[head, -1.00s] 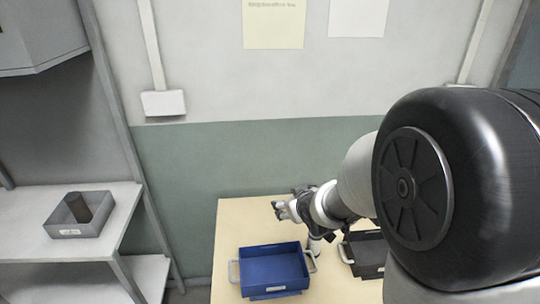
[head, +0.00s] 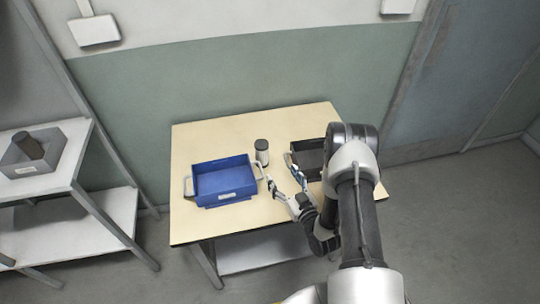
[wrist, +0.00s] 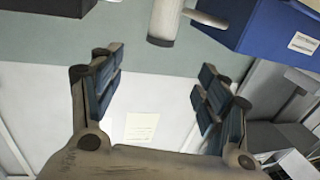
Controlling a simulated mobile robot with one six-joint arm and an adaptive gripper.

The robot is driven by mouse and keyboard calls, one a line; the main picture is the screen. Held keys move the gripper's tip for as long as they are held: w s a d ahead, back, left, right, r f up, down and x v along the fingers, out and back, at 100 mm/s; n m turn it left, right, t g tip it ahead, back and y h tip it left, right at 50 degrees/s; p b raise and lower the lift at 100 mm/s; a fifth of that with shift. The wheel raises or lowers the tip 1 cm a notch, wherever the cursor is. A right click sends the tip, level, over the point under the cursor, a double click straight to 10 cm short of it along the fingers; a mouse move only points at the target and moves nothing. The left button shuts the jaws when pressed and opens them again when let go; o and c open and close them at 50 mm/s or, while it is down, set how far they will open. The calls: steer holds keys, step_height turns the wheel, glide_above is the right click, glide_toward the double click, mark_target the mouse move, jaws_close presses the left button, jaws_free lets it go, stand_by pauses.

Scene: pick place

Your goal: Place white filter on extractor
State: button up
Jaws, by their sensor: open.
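A small white cylinder with a dark top (head: 262,152), possibly the white filter, stands upright on the table between the two trays. It also shows at the top of the wrist view (wrist: 166,18). My gripper (head: 281,176) is open, with its two fingers spread and nothing between them. It is on the near side of the cylinder and apart from it; in the wrist view the gap between its fingers (wrist: 160,80) is empty. I cannot identify an extractor for certain in these views.
A blue tray with handles (head: 222,197) is left of the cylinder, and a black tray (head: 308,148) is on its right, partly behind my arm. The wooden table (head: 190,140) is bare along its back. A grey bin (head: 20,172) holding a dark cylinder (head: 28,145) sits on the left shelf.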

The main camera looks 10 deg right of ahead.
mark_target(265, 149)
steer(key=b+x, duration=0.2)
steer(key=x, duration=0.9)
steer(key=shift+w+a, duration=0.15)
steer(key=shift+b+x, duration=0.95)
steer(key=shift+x, duration=2)
steer(key=shift+r, duration=0.1)
steer(key=shift+c, duration=0.3)
jaws_close()
